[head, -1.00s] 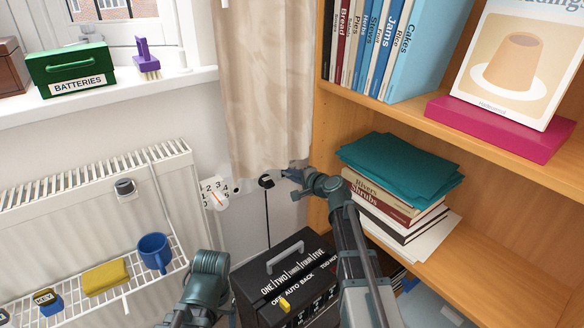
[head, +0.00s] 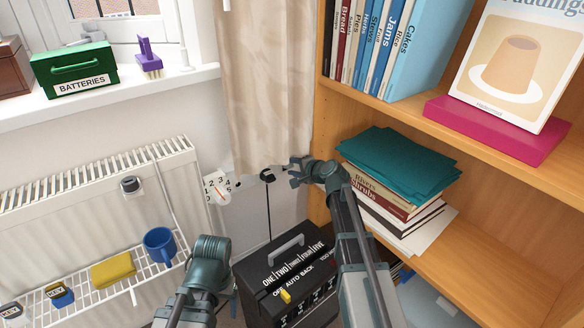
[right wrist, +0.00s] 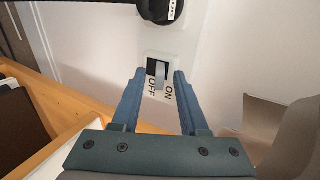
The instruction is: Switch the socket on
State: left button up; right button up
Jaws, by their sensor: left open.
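The socket's switch (right wrist: 159,72) shows in the right wrist view as a white plate with a dark slot, a grey lever and the words OFF and ON. I cannot tell which way the lever is set. A black plug (right wrist: 162,8) sits just beyond it, and also shows in the head view (head: 267,175). My right gripper (right wrist: 157,78) is open, its blue fingers apart on either side of the switch in the picture. In the head view the right gripper (head: 296,173) is beside the curtain hem. My left gripper (head: 226,286) is low, mostly hidden behind its wrist.
A wooden bookcase (head: 322,112) stands close on the right. The curtain (head: 262,90) hangs above the socket. A radiator (head: 90,190) with a wire rack, blue mug (head: 159,246) and yellow sponge (head: 113,270) is left.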

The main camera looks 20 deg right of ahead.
jog(key=p+v, duration=0.5)
jog(key=v, duration=0.9)
jog(key=shift+p, duration=0.4)
jog(key=shift+w+f, duration=0.1)
